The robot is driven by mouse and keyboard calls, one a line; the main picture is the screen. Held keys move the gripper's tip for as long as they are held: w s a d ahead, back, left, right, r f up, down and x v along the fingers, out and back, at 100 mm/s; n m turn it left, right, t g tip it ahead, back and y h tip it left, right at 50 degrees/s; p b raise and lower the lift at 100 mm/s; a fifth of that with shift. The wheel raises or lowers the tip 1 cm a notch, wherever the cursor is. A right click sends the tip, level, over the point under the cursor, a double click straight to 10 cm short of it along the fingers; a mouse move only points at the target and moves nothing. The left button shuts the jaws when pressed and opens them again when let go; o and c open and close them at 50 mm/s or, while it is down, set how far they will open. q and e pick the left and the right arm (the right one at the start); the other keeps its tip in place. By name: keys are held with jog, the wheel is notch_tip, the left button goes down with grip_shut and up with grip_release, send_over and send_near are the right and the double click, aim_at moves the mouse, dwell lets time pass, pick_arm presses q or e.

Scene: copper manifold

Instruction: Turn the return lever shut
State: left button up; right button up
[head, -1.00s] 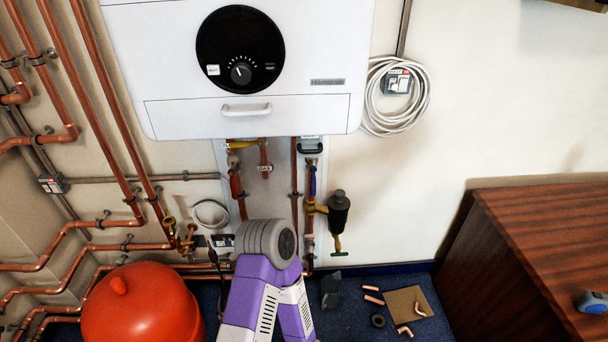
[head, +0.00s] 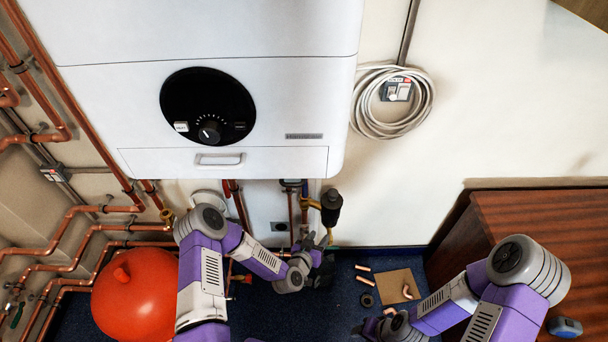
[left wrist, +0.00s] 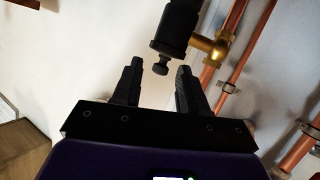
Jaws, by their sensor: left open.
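The return lever cannot be made out for certain. Under the boiler, a small blue part (head: 305,188) shows on the right pipe run. My left gripper (head: 322,246) is below that run, just under the black cylindrical filter (head: 331,206). In the left wrist view my left gripper (left wrist: 158,82) is open and empty. The filter (left wrist: 174,28) hangs beyond its fingers, its lower knob showing in the gap. A brass tee (left wrist: 209,47) joins it to a copper pipe on the right. My right gripper (head: 368,328) is low in the head view, and its jaws are unclear.
The white boiler (head: 220,100) overhangs the pipes. A red tank (head: 133,295) and copper pipes stand at the left. A wooden cabinet (head: 540,215) is at the right. Loose copper fittings and a cardboard piece (head: 392,281) lie on the blue floor. Coiled cable (head: 362,105) hangs on the wall.

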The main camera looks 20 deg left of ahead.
aim_at(304, 193)
pick_arm(q)
jog(key=w+a+r+n+t+y+p, duration=0.2)
jog(key=w+a+r+t+y+p, duration=0.25)
jog(key=a+r, duration=0.35)
jog(key=shift+y, duration=0.45)
jog(key=w, duration=0.2)
jog(key=w+b, duration=0.1)
jog(key=w, duration=0.2)
jog(key=w+r+b, duration=0.1)
jog(key=w, duration=0.1)
jog(key=shift+w+r, duration=0.1)
jog(key=shift+w, duration=0.15)
pick_arm(e)
notch_tip(304, 193, up, 4)
jog(key=shift+r, duration=0.1)
pick_arm(q)
grip_shut()
